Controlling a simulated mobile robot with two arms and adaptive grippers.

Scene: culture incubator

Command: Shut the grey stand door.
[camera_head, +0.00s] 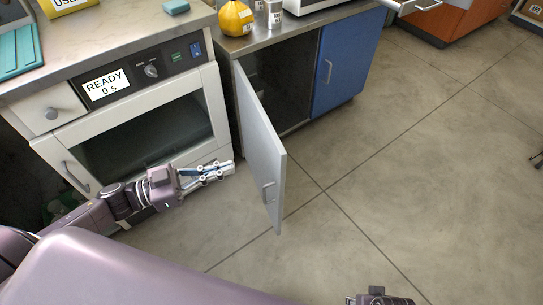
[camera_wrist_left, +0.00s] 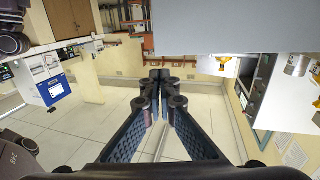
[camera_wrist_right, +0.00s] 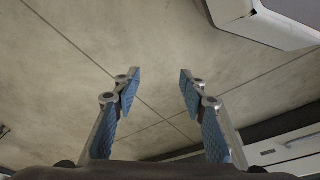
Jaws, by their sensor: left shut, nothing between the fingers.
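The grey stand door (camera_head: 258,140) stands wide open, swung out from the cabinet over the floor. Its handle (camera_head: 268,192) is near the free edge. My left gripper (camera_head: 228,168) is shut and empty, to the left of the door in the head view; I see no clear contact. In the left wrist view the closed fingers (camera_wrist_left: 163,78) point ahead, and a flat pale grey panel, apparently the door (camera_wrist_left: 235,25), fills the upper right. My right gripper (camera_wrist_right: 160,84) is open and empty above the floor; only part of it shows at the bottom of the head view.
The white oven-like unit (camera_head: 150,120) with a READY display stands left of the open cabinet (camera_head: 283,75). The blue door (camera_head: 345,65) beside it is shut. A yellow flask (camera_head: 236,18) stands on the counter. The floor (camera_head: 400,150) to the right is clear.

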